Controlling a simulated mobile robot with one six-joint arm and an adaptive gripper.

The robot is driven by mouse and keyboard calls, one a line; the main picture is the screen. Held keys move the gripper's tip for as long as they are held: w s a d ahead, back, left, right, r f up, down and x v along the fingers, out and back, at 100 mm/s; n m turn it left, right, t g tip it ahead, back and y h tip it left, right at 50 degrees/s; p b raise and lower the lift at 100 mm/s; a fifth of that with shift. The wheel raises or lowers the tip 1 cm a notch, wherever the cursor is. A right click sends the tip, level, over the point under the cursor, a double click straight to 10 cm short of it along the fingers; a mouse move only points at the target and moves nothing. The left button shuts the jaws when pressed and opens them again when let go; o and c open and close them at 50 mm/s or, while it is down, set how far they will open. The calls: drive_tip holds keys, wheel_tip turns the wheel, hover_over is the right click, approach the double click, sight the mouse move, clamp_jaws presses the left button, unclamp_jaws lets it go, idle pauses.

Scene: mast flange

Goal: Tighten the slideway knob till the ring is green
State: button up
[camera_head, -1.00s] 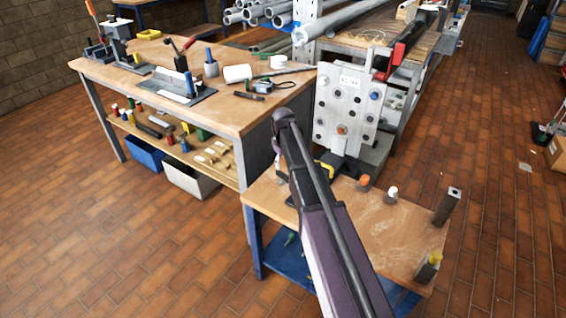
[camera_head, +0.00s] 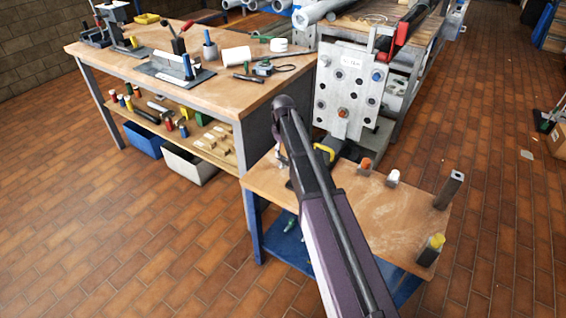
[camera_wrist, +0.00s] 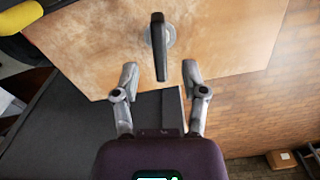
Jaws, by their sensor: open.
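In the wrist view a dark bar-shaped handle (camera_wrist: 159,46) stands on a round grey base on a wooden top. I take it for the slideway knob, but no coloured ring can be made out. My gripper (camera_wrist: 159,72) is open and empty; the handle's near end lies between and just beyond its fingertips, with gaps on both sides. I cannot tell the height between them. In the head view my arm hides the gripper and this handle.
The small wooden bench (camera_head: 390,215) carries an orange-topped peg (camera_head: 366,166), a white-capped peg (camera_head: 393,177) and a dark post (camera_head: 449,190). A drilled metal plate (camera_head: 325,103) stands behind. A yellow-and-black object (camera_wrist: 22,17) is at the wrist view's upper left.

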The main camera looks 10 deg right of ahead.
sight(283, 157)
drive_tip(key=shift+f+b, duration=1.95)
drive_tip(key=shift+f, duration=0.25)
clamp_jaws()
